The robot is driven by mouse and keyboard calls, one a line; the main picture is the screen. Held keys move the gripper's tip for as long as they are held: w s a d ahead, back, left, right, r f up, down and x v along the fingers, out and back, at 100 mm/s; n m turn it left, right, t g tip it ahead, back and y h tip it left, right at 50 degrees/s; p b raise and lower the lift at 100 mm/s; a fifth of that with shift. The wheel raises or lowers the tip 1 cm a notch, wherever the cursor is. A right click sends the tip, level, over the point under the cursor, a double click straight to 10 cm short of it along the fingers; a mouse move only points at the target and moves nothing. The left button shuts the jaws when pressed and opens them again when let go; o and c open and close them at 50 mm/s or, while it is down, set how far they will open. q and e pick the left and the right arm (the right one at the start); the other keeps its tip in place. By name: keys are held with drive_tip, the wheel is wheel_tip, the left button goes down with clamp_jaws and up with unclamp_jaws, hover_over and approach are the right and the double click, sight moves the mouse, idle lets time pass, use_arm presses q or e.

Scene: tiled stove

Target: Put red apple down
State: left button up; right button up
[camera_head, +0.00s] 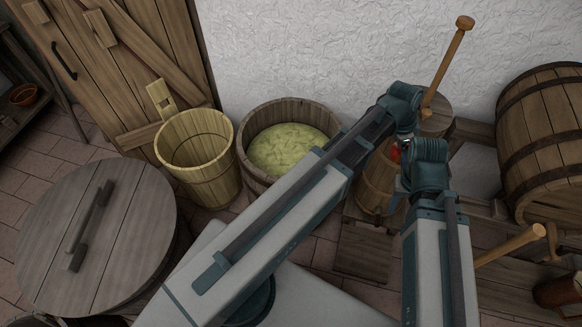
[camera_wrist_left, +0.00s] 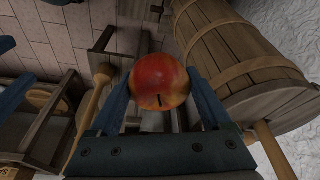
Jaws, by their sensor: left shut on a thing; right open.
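The red apple (camera_wrist_left: 161,82) sits between the two blue fingers of my left gripper (camera_wrist_left: 160,90) in the left wrist view, and the fingers are shut on it. It is red with yellow patches, and a short dark stem shows. In the head view only a small red part of the apple (camera_head: 394,152) shows between my two wrists. My left gripper is mostly hidden there by the arms. My right gripper (camera_head: 397,197) is lower and mostly hidden behind its wrist; it is open, and nothing shows in it.
A wooden tub of yellow-green contents (camera_head: 290,148) and an empty light wooden bucket (camera_head: 197,160) stand by the wall. A lidded round tub (camera_head: 130,235) is at left. Wooden pieces crowd the space below my grippers.

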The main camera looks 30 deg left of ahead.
use_arm(q)
wheel_tip(320, 180, down, 4)
drive_tip(key=shift+b, duration=1.15)
drive_tip(key=w+a+f+n+t+b, duration=0.1)
drive_tip(key=w+a+f+n+b, duration=0.2)
drive_tip(key=a, duration=0.7)
drive_tip(key=w+a+f+n+b, duration=0.1)
drive_tip(key=a+f+n+b, duration=0.3)
drive_tip(key=a, duration=0.6)
drive_tip(key=n+t+y+b, duration=0.1)
drive_tip(key=n+y+b, duration=0.1)
drive_tip(key=n+b, duration=0.3)
hover_over(293, 155)
drive_tip(key=s+b, duration=0.1)
wheel_tip(293, 155, down, 6)
drive_tip(key=m, duration=0.1)
drive_tip(key=shift+m, duration=0.3)
wheel_tip(293, 155, down, 6)
drive_tip(key=b, duration=0.6)
drive_tip(key=shift+a+f+b, duration=0.1)
drive_tip(key=shift+a+b, duration=0.05)
drive_tip(key=shift+b, duration=0.25)
use_arm(e)
wheel_tip(293, 155, down, 24)
drive_tip(key=shift+r, duration=0.2)
drive_tip(key=shift+f, duration=0.1)
